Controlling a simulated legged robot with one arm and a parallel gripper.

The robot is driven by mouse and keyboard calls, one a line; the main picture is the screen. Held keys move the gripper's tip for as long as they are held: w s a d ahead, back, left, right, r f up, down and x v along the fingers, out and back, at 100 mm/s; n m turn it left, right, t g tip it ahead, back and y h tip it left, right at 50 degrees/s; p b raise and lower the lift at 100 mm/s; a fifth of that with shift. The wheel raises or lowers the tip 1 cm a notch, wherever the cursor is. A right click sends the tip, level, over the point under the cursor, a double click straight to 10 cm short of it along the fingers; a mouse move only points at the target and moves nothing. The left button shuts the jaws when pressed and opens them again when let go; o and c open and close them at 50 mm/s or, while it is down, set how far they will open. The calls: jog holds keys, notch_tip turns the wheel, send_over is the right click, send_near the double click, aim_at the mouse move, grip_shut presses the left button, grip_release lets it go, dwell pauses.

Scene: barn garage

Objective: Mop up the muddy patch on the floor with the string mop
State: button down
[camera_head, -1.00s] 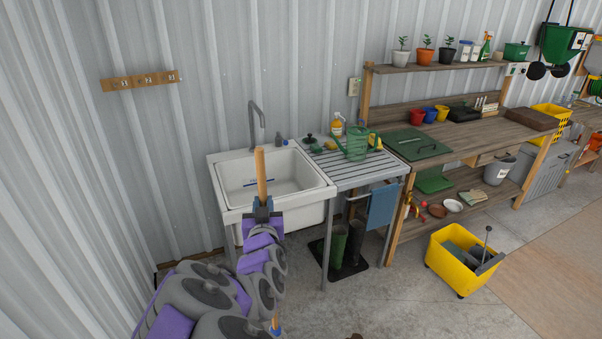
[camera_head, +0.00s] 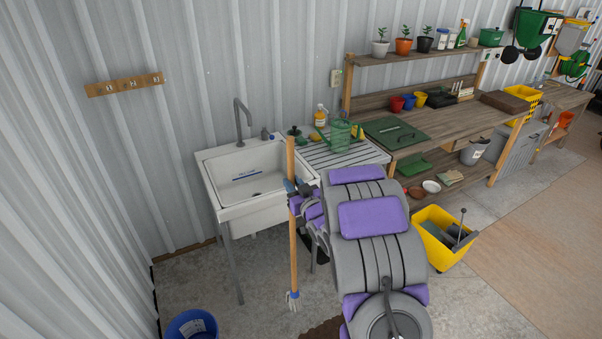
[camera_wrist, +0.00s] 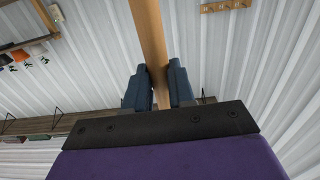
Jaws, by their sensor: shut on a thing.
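The string mop's wooden handle (camera_head: 293,240) stands nearly upright in front of the sink. My gripper (camera_head: 293,188) is shut on its upper part. In the wrist view, the handle (camera_wrist: 149,35) runs between the two blue fingers of my gripper (camera_wrist: 159,80). The pale mop head (camera_head: 293,300), with a blue collar, hangs at the lower end; I cannot tell whether it touches the floor. A dark brown patch (camera_head: 322,334), likely the mud, shows at the bottom edge. It is partly cut off by the frame and partly hidden by my arm.
A white sink (camera_head: 250,180) stands behind the mop. A blue bucket (camera_head: 192,326) is at the bottom left. A yellow mop bucket (camera_head: 434,251) stands right of my arm. A long workbench (camera_head: 450,130) lines the wall. Bare concrete lies left of the mop.

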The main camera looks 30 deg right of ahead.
jog(key=d, duration=0.6)
notch_tip(320, 180, down, 44)
jog(key=a+b, duration=0.2)
jog(key=b, duration=1)
jog(key=shift+s, duration=0.35)
jog(key=shift+d+r, duration=0.1)
dwell(0.4)
